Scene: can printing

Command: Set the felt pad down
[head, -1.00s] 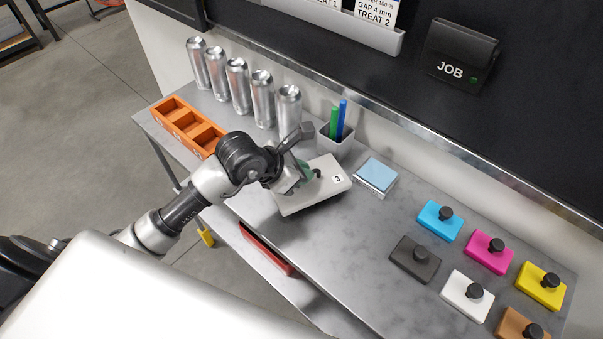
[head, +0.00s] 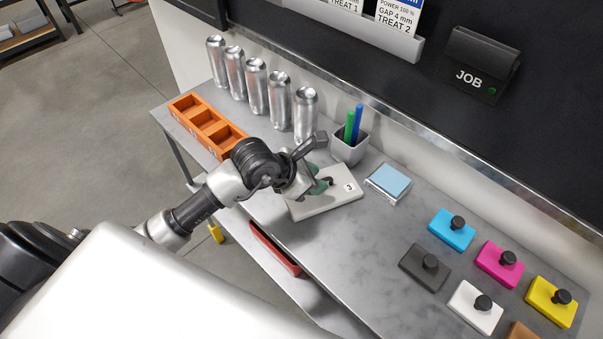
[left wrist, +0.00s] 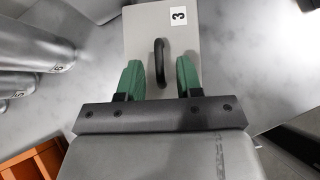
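The felt pad, a pale grey slab (head: 338,201) with a "3" label and a dark loop handle, lies on the grey bench and appears flat. It also shows in the left wrist view (left wrist: 195,40). My left gripper (head: 320,182) is over the pad's left part. In the left wrist view its green fingertips (left wrist: 159,75) stand apart on either side of the handle, with a gap on each side. The gripper is open, and part of the pad is hidden under it. My right gripper is not in view.
A blue pad in a clear tray (head: 387,183) and a pen cup (head: 349,147) are close by. Several cans (head: 255,86) stand behind an orange rack (head: 207,127). Several coloured handled blocks (head: 451,230) are at the right. Bare bench (head: 345,250) lies in front.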

